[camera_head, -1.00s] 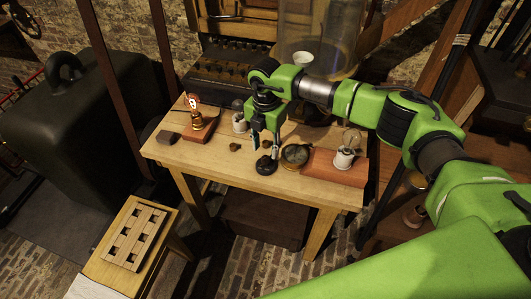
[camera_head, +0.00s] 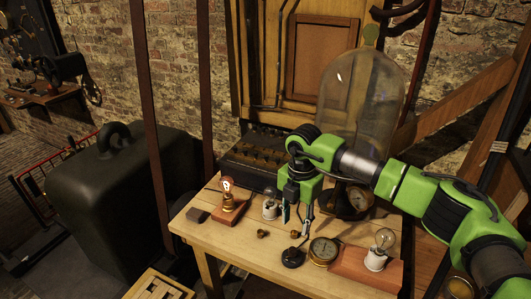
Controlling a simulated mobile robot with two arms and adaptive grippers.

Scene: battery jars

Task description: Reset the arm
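My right arm, green and black, reaches in from the right over the wooden table (camera_head: 228,248). Its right gripper (camera_head: 296,222) points down above the table, just above a small round black-based piece (camera_head: 292,258). Its two fingers stand apart with a gap between them, and I see nothing held. Whether the fingertips touch the metal part rising from the black base is too small to tell. My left gripper is not in view.
A glass bell jar (camera_head: 362,100) stands behind my arm. A dark case (camera_head: 125,205) stands at the left.

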